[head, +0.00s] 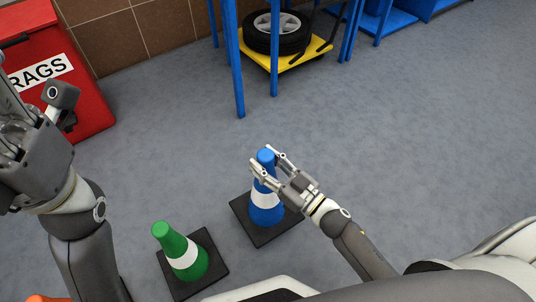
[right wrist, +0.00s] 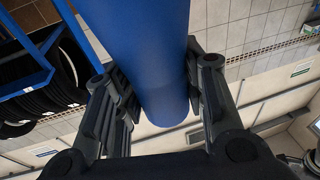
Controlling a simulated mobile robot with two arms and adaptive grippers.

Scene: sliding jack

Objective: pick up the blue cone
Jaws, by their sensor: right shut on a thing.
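The blue cone (head: 267,208) has a white band and a black square base, and it stands upright on the grey floor. My right gripper (head: 262,160) is shut on its upper part, with one finger on each side. In the right wrist view the blue cone (right wrist: 150,60) fills the middle between the two fingers of the right gripper (right wrist: 160,95). My left arm is at the left of the head view, raised over the floor; its fingers are cut off by the picture edge, so their state is unclear.
A green cone (head: 184,256) with a white band stands left of the blue one. A red rags bin (head: 85,103) is at the left wall. A blue frame (head: 237,70) and a yellow trolley (head: 312,48) with a wheel (head: 277,38) are behind. Floor on the right is clear.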

